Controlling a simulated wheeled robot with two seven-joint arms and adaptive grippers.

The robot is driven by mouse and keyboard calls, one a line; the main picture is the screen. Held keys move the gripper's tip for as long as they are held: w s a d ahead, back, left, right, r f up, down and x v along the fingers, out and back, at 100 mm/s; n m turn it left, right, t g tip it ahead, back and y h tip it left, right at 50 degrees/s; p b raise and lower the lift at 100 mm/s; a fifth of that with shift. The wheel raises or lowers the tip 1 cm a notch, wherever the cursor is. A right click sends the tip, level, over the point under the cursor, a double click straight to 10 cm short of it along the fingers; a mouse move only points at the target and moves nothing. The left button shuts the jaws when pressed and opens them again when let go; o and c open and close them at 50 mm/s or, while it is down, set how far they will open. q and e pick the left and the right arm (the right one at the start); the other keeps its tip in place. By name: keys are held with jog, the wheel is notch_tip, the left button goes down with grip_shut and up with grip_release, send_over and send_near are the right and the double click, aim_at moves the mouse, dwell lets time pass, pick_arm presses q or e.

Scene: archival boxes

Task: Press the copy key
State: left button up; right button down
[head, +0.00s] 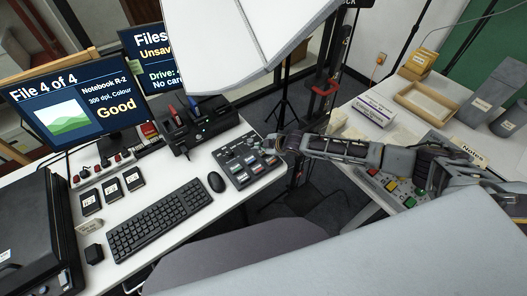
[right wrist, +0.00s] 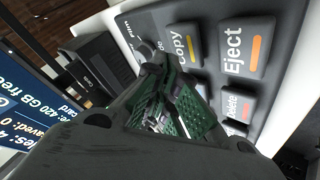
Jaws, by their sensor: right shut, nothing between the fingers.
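The control pad (head: 245,162) is a dark keypad with several grey keys on the white desk, right of the mouse. In the right wrist view its keys show large. The Copy key (right wrist: 181,45) has a yellow bar and stands beside the Eject key (right wrist: 245,45), which has an orange bar. My right gripper (head: 274,144) is at the pad's right far edge in the head view. In the right wrist view my right gripper (right wrist: 172,82) is shut and empty, its tips close to the Copy key's near end; I cannot tell whether they touch. My left gripper is not in view.
The Delete key (right wrist: 236,105) lies near the fingers. A black dock (head: 200,128) stands behind the pad. The mouse (head: 216,181) and keyboard (head: 160,219) lie to its left. One monitor (head: 60,105) reads "File 4 of 4"; another (head: 150,45) stands behind it.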

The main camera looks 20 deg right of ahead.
aim_at(262, 153)
jog(key=shift+f, duration=0.95)
dwell(1.6)
jog(key=shift+s+r, duration=0.1)
jog(key=shift+r+p, duration=0.8)
dwell(0.4)
jog(key=shift+r+p, duration=1.4)
jog(key=shift+r, duration=0.1)
jog(key=shift+r+p, duration=0.55)
jog(key=shift+r, duration=0.5)
